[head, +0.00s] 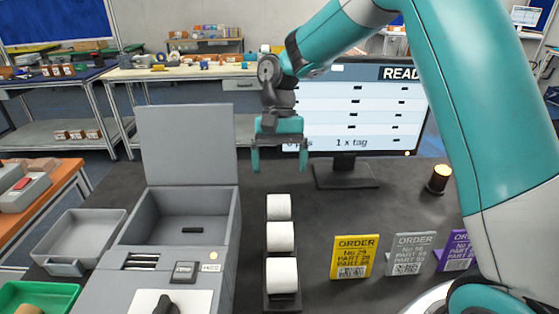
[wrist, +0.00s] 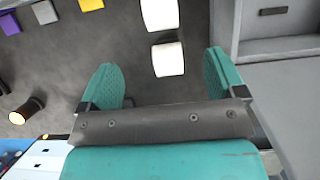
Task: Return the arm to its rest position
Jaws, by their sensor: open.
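My gripper (head: 280,160) is open and empty, pointing down above the dark table behind a row of white rolls. In the wrist view my gripper (wrist: 168,85) shows its two teal fingers spread apart with nothing between them. My teal and white arm reaches in from the right of the head view and bends down to the gripper. The white rolls (head: 281,236) stand in a line on a dark holder below and nearer than the gripper. Two of the rolls also show in the wrist view (wrist: 168,59).
A grey machine with a raised lid (head: 187,145) stands left of the rolls. A monitor (head: 352,115) stands behind the gripper. Yellow (head: 354,257), grey (head: 410,254) and purple (head: 455,250) order cards stand at the right. A lit amber lamp (head: 439,179) is at the back right.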

